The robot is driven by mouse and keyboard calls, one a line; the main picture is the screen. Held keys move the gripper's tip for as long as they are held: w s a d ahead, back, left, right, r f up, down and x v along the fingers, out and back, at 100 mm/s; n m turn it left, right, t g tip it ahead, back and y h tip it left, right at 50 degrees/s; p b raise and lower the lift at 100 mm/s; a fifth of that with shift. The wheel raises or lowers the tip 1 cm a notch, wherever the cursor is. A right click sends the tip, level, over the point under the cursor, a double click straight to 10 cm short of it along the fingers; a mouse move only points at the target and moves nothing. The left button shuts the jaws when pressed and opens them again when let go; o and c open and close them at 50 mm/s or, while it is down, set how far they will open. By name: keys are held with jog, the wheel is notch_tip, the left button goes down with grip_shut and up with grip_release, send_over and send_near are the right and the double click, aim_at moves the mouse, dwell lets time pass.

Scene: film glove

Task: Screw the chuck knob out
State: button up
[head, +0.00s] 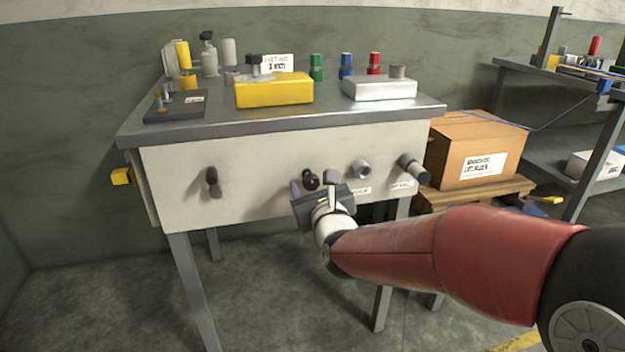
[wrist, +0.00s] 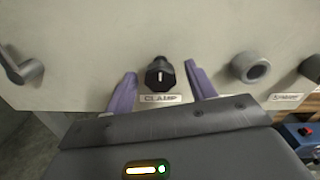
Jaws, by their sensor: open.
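A black faceted knob (wrist: 160,76) with a white line on its face sticks out of the pale front panel (wrist: 90,30). The label under it reads CLAMP. In the head view this dark knob (head: 311,179) is partly behind my gripper (head: 314,184). My gripper is open in the wrist view (wrist: 160,72), its purple fingers on either side of the knob with gaps, apart from it. No label that I can read says chuck. A grey round fitting (wrist: 251,68) is to the right. Farther right, a dark cylindrical handle (head: 413,168) has a label too small to read surely.
A dark lever (head: 212,182) is on the panel's left. The bench top (head: 325,115) above holds a yellow block (head: 274,92), a silver block (head: 379,90) and several coloured cylinders. A cardboard box (head: 481,150) stands right of the bench. Floor below is mostly clear.

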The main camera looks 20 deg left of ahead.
jog(key=shift+w+a, duration=0.4)
jog(key=shift+w, duration=0.2)
jog(key=c, duration=1)
jog(key=shift+o, duration=0.2)
jog(key=shift+f+n+b, duration=0.1)
jog(key=shift+n+b, duration=0.2)
jog(key=shift+b, duration=0.1)
